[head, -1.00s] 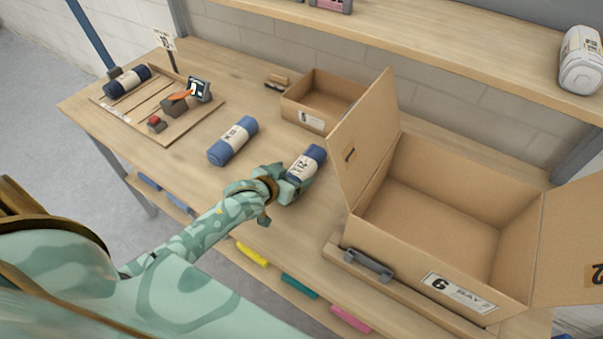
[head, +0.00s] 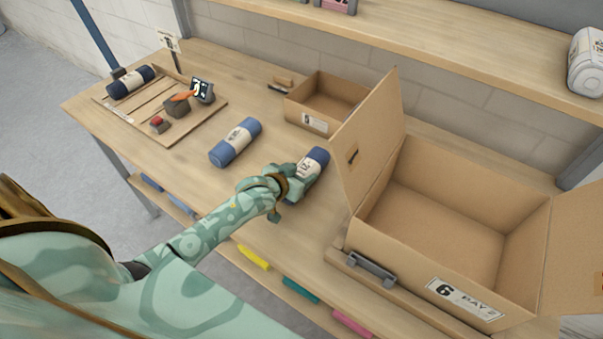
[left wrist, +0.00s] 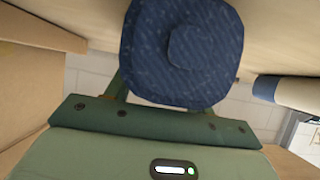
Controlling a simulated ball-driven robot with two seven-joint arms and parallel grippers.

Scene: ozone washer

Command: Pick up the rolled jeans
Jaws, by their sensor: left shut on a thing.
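A rolled pair of blue jeans with a white label band (head: 312,164) is at my left gripper (head: 300,178), over the middle of the table. The left gripper is shut on this roll. In the left wrist view the round denim end of the roll (left wrist: 182,50) fills the top middle, between the fingers. A second blue roll with a label band (head: 236,142) lies on the table to the left of the gripper. A third, darker roll (head: 131,81) lies on the wooden board at the far left. My right gripper is not in view.
A large open cardboard box (head: 430,269) stands right of the gripper, its left flap (head: 366,135) raised close by. A smaller open box (head: 306,122) stands behind. A wooden board (head: 205,118) holds a small device (head: 203,90). A shelf (head: 430,52) runs above the back.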

